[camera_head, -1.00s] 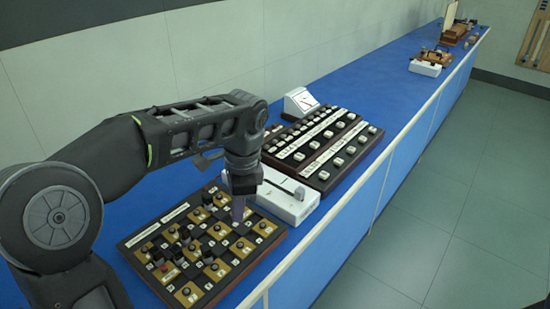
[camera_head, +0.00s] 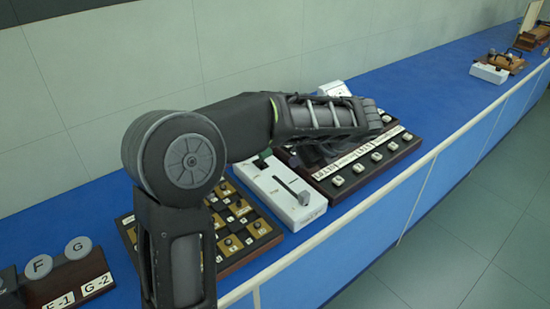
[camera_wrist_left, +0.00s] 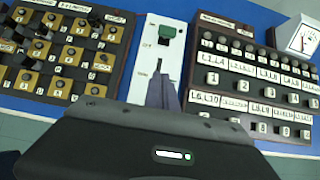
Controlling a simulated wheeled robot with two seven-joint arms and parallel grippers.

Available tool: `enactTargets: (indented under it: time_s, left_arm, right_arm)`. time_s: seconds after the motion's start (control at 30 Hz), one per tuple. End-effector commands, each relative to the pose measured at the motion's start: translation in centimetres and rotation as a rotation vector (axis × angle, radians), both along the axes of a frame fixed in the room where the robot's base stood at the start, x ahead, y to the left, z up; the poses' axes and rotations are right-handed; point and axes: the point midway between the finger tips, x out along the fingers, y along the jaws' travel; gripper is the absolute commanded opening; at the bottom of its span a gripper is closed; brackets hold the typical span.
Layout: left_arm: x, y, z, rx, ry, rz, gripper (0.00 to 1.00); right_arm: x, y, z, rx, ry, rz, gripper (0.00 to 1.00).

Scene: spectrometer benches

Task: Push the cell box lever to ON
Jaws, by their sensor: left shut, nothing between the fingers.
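The cell box (camera_head: 257,180) is a long white box lying between two button boards. A grey lever (camera_head: 289,187) lies along its near part, and a dark green knob (camera_head: 263,156) is near its far end. In the left wrist view the cell box (camera_wrist_left: 151,58) shows its green knob (camera_wrist_left: 166,32), a slot and small markings too small to read. My left gripper (camera_wrist_left: 162,88) is shut and empty, its fingertips over the box below the slot; I cannot tell whether they touch. The gripper body hides the box's near part there. In the head view my forearm hides most of this gripper.
A brown board with dark and gold squares (camera_head: 250,250) lies left of the box. A board with rows of white buttons (camera_head: 400,150) lies to its right, close by. A white meter (camera_wrist_left: 300,38) stands behind that. The blue bench runs along the wall.

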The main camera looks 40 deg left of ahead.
Motion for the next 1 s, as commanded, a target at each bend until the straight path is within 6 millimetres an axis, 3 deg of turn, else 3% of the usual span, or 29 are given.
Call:
enactTargets:
  time_s: [0.37, 0.77, 1.0]
  left_arm:
    - [0.3, 1.3, -1.7, 0.000, 0.002, 0.003, 0.00]
    - [1.7, 6.0, -7.6, -0.001, 0.003, 0.005, 0.00]
    - [2.6, 8.8, -6.3, -0.002, 0.000, 0.004, 0.00]
  right_arm:
    - [0.0, 0.0, 0.2, 0.000, 0.000, 0.000, 0.36]
    - [0.0, 0.0, 1.1, -0.001, 0.001, -0.001, 0.36]
    - [-0.2, -0.1, 2.4, -0.004, 0.006, -0.002, 0.36]
